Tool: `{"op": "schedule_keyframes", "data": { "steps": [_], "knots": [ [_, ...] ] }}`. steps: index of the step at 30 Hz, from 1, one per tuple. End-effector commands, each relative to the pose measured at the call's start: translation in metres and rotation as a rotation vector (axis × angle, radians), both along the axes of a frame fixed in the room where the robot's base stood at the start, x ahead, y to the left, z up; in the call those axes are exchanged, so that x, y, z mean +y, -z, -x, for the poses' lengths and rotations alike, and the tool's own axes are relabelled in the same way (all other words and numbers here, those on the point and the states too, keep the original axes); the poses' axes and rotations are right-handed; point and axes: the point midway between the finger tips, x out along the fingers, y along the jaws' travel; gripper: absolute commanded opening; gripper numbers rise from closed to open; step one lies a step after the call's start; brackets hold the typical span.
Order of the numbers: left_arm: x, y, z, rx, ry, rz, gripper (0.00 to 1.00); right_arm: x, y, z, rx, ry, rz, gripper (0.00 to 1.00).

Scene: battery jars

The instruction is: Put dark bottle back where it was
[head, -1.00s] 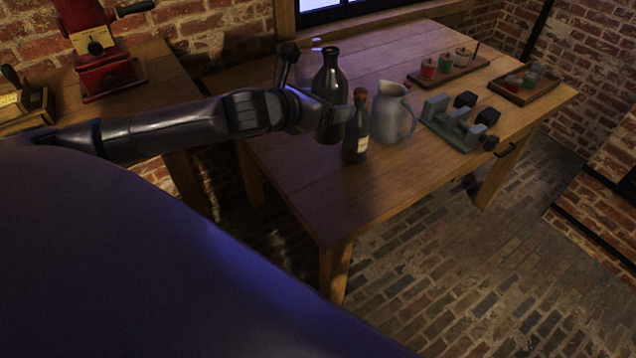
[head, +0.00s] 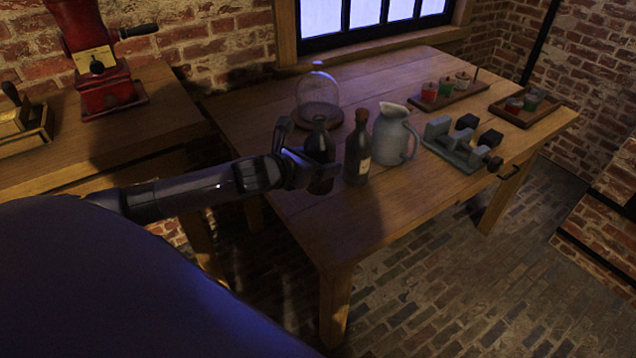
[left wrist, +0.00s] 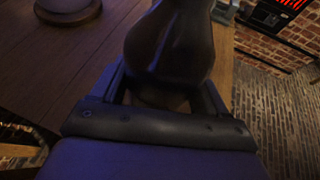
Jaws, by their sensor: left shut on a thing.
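The dark bottle (head: 319,148) is upright in my left gripper (head: 308,172), near the left front side of the wooden table (head: 300,205). The gripper is shut around its body. In the left wrist view the dark bottle (left wrist: 170,45) fills the space between the two fingers of my left gripper (left wrist: 163,92). Its base is partly hidden by the gripper, so I cannot tell whether it touches the table. My right gripper is not in view.
Close right of the held bottle stands a corked bottle (head: 357,155) with a pale label, then a grey jug (head: 391,137). A glass dome (head: 318,97) stands behind. A grey metal device (head: 455,145) and two trays (head: 450,95) (head: 525,112) lie farther right.

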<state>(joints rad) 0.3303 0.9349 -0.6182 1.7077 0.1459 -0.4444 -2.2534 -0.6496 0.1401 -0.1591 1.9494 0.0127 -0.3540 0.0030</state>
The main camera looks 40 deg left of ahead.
Motion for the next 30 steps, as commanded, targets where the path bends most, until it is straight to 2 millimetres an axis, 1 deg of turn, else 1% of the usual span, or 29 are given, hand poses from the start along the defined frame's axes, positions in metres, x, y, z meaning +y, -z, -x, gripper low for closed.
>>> {"op": "schedule_keyframes", "data": {
  "steps": [1,5,8,12,15,26,27,29,30],
  "knots": [
    [0.0,0.006,-0.001,-0.003,-0.001,0.002,0.3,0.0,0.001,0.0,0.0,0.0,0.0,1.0],
    [0.0,0.012,-0.001,-0.005,0.0,0.0,0.3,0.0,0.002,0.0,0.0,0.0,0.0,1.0],
    [0.0,0.02,-0.001,-0.002,0.0,0.001,0.3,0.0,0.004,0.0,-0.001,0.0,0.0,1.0],
    [0.0,0.042,0.0,-0.001,-0.001,0.003,0.3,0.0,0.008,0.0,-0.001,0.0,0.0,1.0],
    [0.0,0.053,-0.001,-0.003,0.0,0.0,0.3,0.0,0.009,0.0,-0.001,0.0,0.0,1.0],
    [0.0,0.057,-0.001,-0.004,0.001,-0.001,0.3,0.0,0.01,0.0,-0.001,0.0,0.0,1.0],
    [0.0,0.058,0.0,-0.001,0.001,-0.002,0.78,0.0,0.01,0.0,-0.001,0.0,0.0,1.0],
    [0.0,0.057,0.0,-0.001,0.001,-0.002,0.97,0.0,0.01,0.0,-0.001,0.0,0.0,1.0],
    [0.0,0.057,0.0,-0.001,0.001,-0.002,1.0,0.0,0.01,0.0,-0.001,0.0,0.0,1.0]
  ]
}}
